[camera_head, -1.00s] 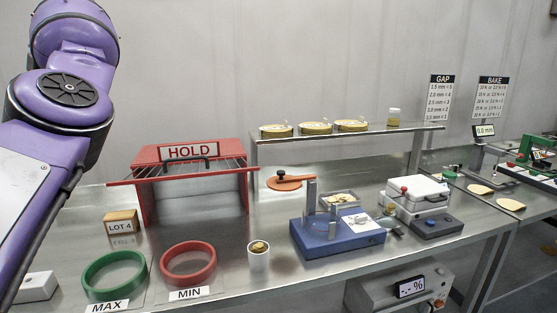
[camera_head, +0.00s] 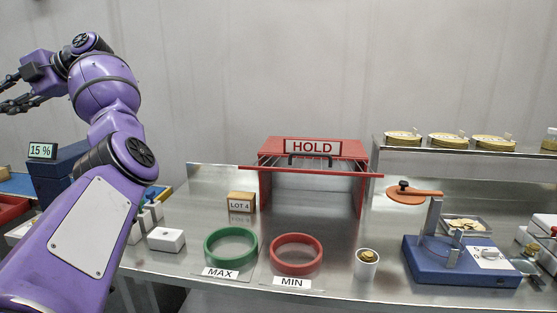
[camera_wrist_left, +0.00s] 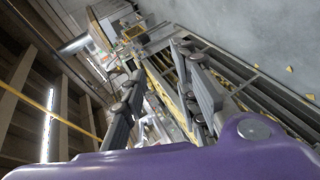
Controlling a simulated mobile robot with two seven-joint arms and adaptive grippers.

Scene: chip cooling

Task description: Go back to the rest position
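My left arm rises from the lower left in the head view, and its gripper (camera_head: 12,92) is at the far left edge, held in the air well above the bench. In the left wrist view the left gripper (camera_wrist_left: 160,85) has its two fingers spread apart, with nothing between them. It is open and empty, and touches nothing. My right gripper is in neither view.
The metal bench (camera_head: 330,225) holds a red HOLD rack (camera_head: 312,148), a LOT 4 block (camera_head: 240,203), a green MAX ring (camera_head: 230,247), a red MIN ring (camera_head: 297,254), a white cup (camera_head: 366,266) and a blue device (camera_head: 460,262). A display reading 15 % (camera_head: 41,151) stands behind my arm.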

